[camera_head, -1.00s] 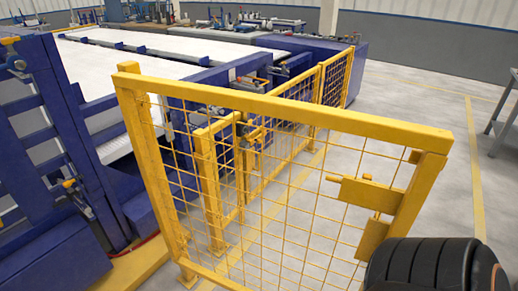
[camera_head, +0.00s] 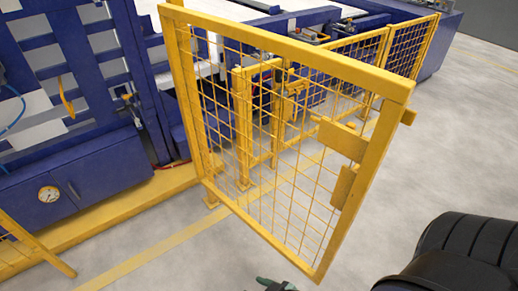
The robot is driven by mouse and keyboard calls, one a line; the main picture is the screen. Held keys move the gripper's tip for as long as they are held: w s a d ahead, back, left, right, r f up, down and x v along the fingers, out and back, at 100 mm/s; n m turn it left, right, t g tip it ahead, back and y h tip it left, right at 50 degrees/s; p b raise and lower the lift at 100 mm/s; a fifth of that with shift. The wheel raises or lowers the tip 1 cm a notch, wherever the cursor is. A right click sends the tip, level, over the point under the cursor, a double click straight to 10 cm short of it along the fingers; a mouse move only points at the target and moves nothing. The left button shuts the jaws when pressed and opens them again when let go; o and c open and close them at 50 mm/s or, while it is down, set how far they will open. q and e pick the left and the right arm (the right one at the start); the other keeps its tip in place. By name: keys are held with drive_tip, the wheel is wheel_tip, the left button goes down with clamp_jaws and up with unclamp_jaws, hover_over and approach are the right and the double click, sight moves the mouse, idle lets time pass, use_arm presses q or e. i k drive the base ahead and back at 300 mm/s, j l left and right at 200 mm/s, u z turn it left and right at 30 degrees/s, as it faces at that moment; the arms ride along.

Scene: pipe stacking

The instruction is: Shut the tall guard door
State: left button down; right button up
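The tall guard door (camera_head: 290,52) is a yellow frame with wire mesh. It stands open, swung out from the fence line towards me. Its left upright stands by the machine, and its right upright is the free edge nearer me. Yellow latch plates (camera_head: 342,139) sit on that free edge. A small dark tip (camera_head: 276,286) shows at the bottom edge, below the door. It looks like part of a gripper, but most of it is cut off and I cannot tell whether it touches anything. My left gripper is not clearly in view.
Yellow mesh fence panels (camera_head: 404,55) run back along the blue machine. A blue cabinet with a round gauge (camera_head: 49,194) stands at left. A yellow rail (camera_head: 35,245) is at lower left. My black ribbed arm part fills the lower right. Grey floor is clear right of the door.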

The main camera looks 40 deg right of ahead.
sight(352, 187)
drive_tip(key=k+l+u, duration=0.2)
drive_tip(key=k+l, duration=0.35)
drive_tip(key=l, duration=0.15)
drive_tip(key=k+l, duration=0.1)
drive_tip(key=l, duration=0.2)
drive_tip(key=l+u, duration=0.15)
drive_tip(key=l, duration=0.15)
drive_tip(key=k+l, duration=0.15)
drive_tip(key=l, duration=0.15)
drive_tip(key=l+u, duration=0.15)
drive_tip(key=l, duration=0.8)
